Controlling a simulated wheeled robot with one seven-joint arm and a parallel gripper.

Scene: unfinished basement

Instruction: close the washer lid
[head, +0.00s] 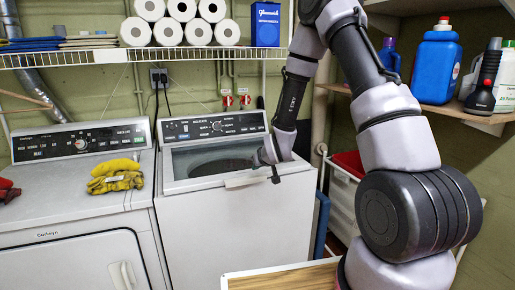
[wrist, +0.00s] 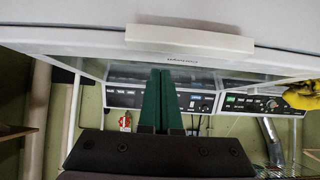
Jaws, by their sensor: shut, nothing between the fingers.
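The washer (head: 235,235) is the white top-loading machine in the middle of the head view. Its lid (head: 180,188) has a pale frame around a window-like area, with a white handle (head: 255,180) at the front edge. A grey interior shows there; how far the lid is raised I cannot tell. My gripper (head: 274,174) is at the right front part of the lid, small and partly hidden by its own wrist. In the wrist view its green fingers (wrist: 160,75) are together and empty, close to the lid edge (wrist: 80,38) and handle (wrist: 190,37). Contact is unclear.
A second white machine (head: 75,215) with yellow gloves (head: 115,178) stands at the left. A wire shelf (head: 110,57) holds paper rolls and a blue box (head: 265,24). Bottles, including a blue jug (head: 436,68), stand on the right shelf.

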